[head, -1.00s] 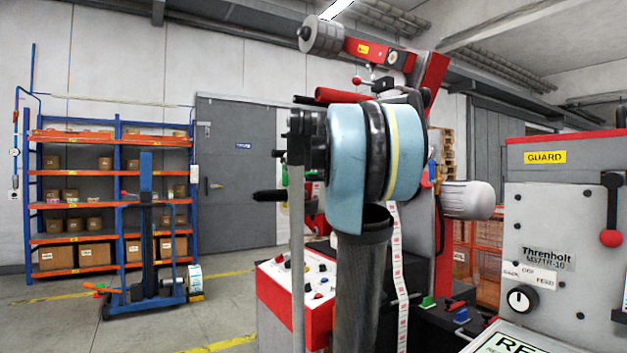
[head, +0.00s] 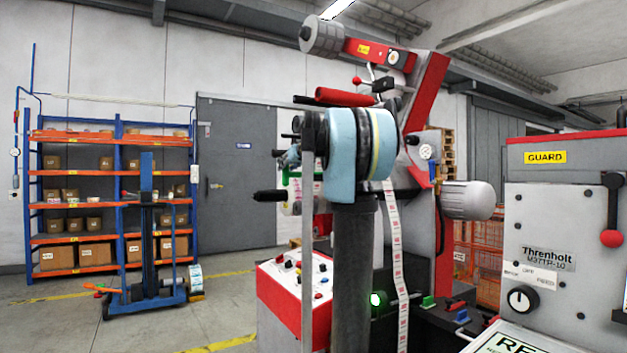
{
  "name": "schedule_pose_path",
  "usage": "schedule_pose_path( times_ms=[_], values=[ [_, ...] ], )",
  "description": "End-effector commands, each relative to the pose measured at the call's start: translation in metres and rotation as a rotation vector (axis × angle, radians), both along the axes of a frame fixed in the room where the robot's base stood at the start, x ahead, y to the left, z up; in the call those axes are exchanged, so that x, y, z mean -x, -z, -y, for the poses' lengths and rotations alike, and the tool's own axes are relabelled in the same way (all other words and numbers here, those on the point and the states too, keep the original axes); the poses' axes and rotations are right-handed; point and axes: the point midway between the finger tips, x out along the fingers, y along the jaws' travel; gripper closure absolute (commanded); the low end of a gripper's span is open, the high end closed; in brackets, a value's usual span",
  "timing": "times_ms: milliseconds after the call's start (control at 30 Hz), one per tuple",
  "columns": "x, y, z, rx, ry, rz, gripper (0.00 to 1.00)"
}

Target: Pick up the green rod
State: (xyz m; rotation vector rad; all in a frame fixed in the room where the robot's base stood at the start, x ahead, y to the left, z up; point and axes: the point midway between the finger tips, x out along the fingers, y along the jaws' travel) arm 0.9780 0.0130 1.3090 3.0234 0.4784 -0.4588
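I cannot make out the green rod for certain. A small green part (head: 286,178) shows beside a pale roll on the rewinder, left of my arm and partly covered. It is too small to tell its shape. A short green piece (head: 428,301) stands on the dark lower bed of the machine. My light-blue and black arm links rise in the middle of the head view and hide part of the rewinder. I cannot pick out my gripper or its fingertips; what it holds, if anything, is not shown.
The rewinder's red and white control box (head: 290,300) stands below my arm. A paper label strip (head: 393,240) hangs right of it. The grey guard cabinet (head: 560,230) fills the right. Shelves (head: 110,205) and a blue lifter (head: 150,265) stand left, with open floor before them.

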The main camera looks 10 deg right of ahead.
Motion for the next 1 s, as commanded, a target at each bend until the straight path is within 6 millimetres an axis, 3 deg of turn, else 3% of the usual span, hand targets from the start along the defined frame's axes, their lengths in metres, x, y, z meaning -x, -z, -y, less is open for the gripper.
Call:
schedule_pose_path(
  times_ms=[333, 700, 933, 1000],
  values=[
    [-0.016, 0.005, -0.005, 0.0, 0.0, 0.0, 0.64],
    [-0.053, 0.018, -0.018, 0.0, 0.0, 0.001, 0.64],
    [-0.055, 0.018, -0.018, 0.0, 0.001, 0.001, 0.64],
    [-0.055, 0.018, -0.018, 0.0, 0.0, 0.001, 0.78]
  ],
)
